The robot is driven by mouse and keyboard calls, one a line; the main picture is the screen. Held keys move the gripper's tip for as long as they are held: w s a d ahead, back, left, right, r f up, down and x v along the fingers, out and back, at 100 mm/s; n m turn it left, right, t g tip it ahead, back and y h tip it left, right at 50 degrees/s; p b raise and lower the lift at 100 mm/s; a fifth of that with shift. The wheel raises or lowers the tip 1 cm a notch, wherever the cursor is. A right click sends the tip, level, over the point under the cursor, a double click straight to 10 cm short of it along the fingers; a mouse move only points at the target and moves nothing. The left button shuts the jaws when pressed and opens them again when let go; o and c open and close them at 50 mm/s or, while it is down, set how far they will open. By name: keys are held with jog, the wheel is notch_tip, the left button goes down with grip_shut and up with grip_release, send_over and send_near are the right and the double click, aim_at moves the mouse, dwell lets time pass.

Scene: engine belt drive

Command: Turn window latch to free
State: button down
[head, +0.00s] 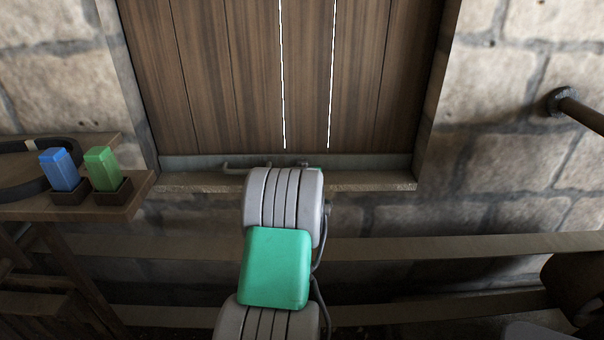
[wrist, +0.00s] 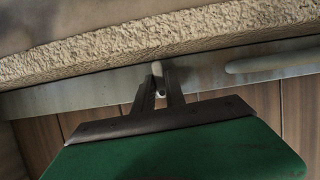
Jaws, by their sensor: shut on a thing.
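The window latch (wrist: 157,69) shows in the wrist view as a small pale metal piece at the grey metal strip (wrist: 90,95). My gripper (wrist: 160,90) is shut on it, with its two dark fingers close around the piece. Most of the latch is hidden between the fingers. In the head view my arm stands in front of the sill and hides most of the gripper and the latch. The wooden shutter (head: 230,80) has upright boards and appears closed above the strip.
A pale bar handle (wrist: 275,62) lies along the strip beside my gripper; it also shows in the head view (head: 245,168). The stone sill (head: 370,181) runs close by. A shelf (head: 135,200) at left holds a blue block (head: 59,169) and a green block (head: 103,168).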

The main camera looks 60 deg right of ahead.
dwell(0.4)
jog(key=c, duration=1.6)
grip_release()
jog(key=shift+s, duration=0.1)
jog(key=shift+c, duration=0.2)
jog(key=v, duration=0.7)
jog(key=shift+s+a+b, duration=0.2)
jog(key=shift+a+b, duration=0.1)
jog(key=shift+r, duration=0.1)
